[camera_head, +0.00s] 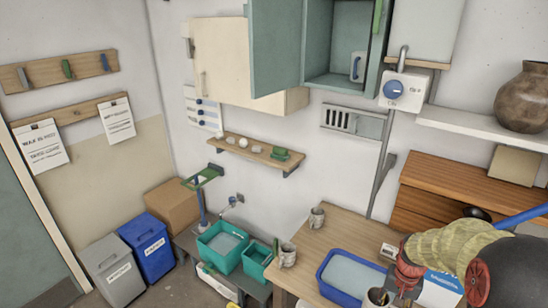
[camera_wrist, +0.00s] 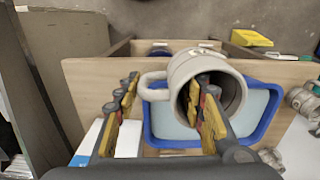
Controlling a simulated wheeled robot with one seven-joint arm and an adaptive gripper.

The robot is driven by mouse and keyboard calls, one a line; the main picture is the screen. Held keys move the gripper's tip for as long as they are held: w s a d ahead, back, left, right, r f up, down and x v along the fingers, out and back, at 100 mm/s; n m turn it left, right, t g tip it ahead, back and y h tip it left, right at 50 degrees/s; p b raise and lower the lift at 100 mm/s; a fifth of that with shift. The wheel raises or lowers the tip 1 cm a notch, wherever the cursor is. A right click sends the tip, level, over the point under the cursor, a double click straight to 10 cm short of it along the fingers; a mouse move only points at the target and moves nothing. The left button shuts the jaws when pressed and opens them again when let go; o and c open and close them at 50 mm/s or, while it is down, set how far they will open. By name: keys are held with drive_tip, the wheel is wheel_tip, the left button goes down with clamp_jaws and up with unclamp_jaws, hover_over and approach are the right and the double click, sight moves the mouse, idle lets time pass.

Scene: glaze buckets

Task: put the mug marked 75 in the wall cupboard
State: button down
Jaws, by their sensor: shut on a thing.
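A pale grey mug (camera_wrist: 181,68) is in my gripper (camera_wrist: 168,98), its mouth facing the wrist camera. One finger appears inside the mouth and the other is outside, past the handle. In the head view my gripper (camera_head: 402,279) is at the lower right, with the held mug (camera_head: 377,297) over the blue tray. No number is readable on it. Two similar mugs stand on the wooden table, one at the back (camera_head: 317,217) and one at the left edge (camera_head: 288,255). The teal wall cupboard (camera_head: 342,82) is open, and a white mug (camera_head: 357,66) stands inside at the right.
The cupboard's teal door (camera_head: 275,45) swings out at left, before a cream cupboard (camera_head: 222,60). A switch box (camera_head: 403,90) is right below it. The blue tray (camera_head: 326,286) lies on the wooden table (camera_head: 345,228). A shelf with a brown vase (camera_head: 523,98) is at right.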

drive_tip(key=w+a+f+n+b, duration=0.3)
drive_tip(key=a+f+b, duration=0.3)
drive_tip(key=a+f, duration=0.2)
drive_tip(key=w+a+f+n+b, duration=0.2)
drive_tip(key=a+f+b, duration=0.5)
drive_tip(key=f, duration=0.4)
drive_tip(key=shift+w+a+n, duration=0.4)
drive_tip(key=shift+a+n, duration=0.1)
drive_tip(key=shift+n, duration=0.1)
